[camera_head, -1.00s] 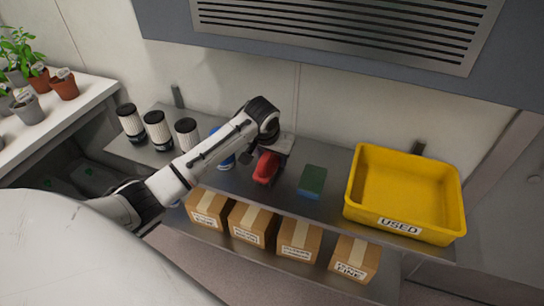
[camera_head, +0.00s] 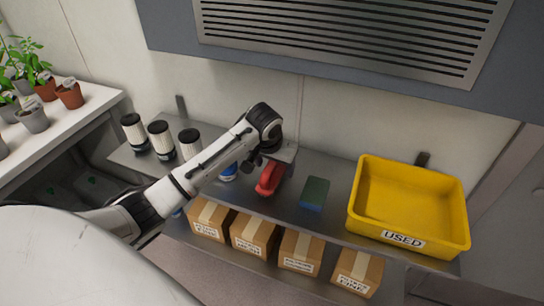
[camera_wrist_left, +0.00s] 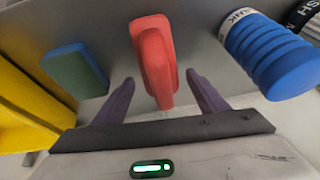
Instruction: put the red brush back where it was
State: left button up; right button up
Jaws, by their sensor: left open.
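The red brush (camera_head: 270,179) is on the grey metal shelf, left of the green and blue sponge. My left gripper (camera_head: 277,164) is right at the brush, and its jaws partly hide the brush in the head view. In the left wrist view the brush (camera_wrist_left: 153,55) lies between the two dark purple fingers (camera_wrist_left: 160,80). The fingers are open, with a gap on each side of the brush. My right gripper is not in view.
The sponge (camera_head: 314,193) lies right of the brush, then a yellow tub marked USED (camera_head: 461,215). A blue ribbed object (camera_wrist_left: 268,55) is close on the other side. Black-capped white cylinders (camera_head: 161,140) stand left. Cardboard boxes (camera_head: 253,231) sit on a lower shelf.

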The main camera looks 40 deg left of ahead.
pick_arm(q)
jog(key=v, duration=0.9)
jog(key=shift+s+r, duration=0.1)
jog(key=shift+r, duration=0.25)
dwell(0.9)
